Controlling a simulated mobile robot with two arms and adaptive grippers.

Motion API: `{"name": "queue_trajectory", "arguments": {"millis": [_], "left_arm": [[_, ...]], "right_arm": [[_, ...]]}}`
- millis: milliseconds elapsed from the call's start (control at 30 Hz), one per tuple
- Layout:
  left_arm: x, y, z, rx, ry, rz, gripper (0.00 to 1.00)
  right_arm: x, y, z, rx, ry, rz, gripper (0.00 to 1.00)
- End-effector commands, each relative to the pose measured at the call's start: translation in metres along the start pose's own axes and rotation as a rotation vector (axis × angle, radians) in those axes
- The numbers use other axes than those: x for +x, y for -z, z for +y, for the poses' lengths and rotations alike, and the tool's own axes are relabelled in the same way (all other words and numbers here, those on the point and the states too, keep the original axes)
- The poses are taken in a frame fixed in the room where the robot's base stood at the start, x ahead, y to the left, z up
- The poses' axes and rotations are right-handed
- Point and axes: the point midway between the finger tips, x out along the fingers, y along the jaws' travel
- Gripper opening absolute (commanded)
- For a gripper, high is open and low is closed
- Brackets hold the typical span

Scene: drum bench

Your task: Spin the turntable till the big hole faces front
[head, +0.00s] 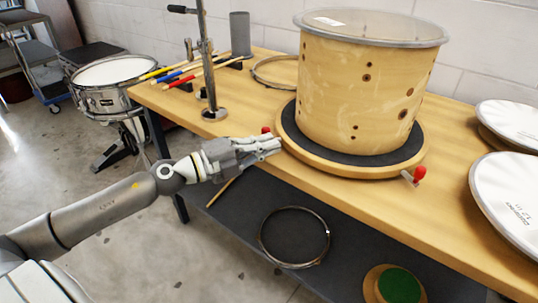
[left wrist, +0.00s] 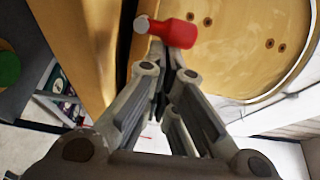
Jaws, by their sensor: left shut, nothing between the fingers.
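The turntable (head: 345,170) is a round wooden disc with a dark top on the bench. A wooden drum shell (head: 345,85) with a clear top stands upright on it. The shell has several small dark holes; the largest I make out (head: 403,114) is on its right front side. A red knob (head: 419,173) sticks out at the turntable's right front edge. Another red knob (head: 266,130) is at its left edge. My left gripper (head: 279,146) is shut and empty beside that left knob, which appears just beyond the fingertips in the left wrist view (left wrist: 180,34). My right gripper is out of view.
Drumheads (head: 508,195) lie at the bench's right end. A metal stand (head: 208,70), sticks (head: 180,76) and a hoop (head: 272,72) are at the back left. A snare drum (head: 107,85) stands left of the bench. A lower shelf holds another hoop (head: 294,264).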

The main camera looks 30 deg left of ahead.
Motion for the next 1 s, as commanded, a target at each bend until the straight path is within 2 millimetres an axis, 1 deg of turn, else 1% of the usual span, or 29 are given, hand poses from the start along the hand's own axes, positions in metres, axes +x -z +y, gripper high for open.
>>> {"name": "queue_trajectory", "arguments": {"millis": [33,200,567,667,833,1000], "left_arm": [[0.000,-0.004,0.000,0.002,0.003,-0.001,0.00],[0.001,-0.014,-0.001,0.000,0.003,0.004,0.00],[0.002,-0.037,-0.003,0.000,0.003,0.003,0.00],[0.003,-0.047,-0.004,0.001,0.004,0.003,0.00],[0.007,-0.068,-0.005,0.000,0.006,0.001,0.00],[0.013,-0.089,-0.006,-0.001,0.006,0.002,0.00]], "right_arm": [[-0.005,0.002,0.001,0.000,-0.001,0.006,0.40],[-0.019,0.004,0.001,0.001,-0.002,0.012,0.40],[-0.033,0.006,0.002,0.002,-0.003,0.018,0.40],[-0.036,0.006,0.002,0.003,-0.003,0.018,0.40],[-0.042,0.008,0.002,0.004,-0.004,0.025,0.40],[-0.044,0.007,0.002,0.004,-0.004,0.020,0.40]]}}
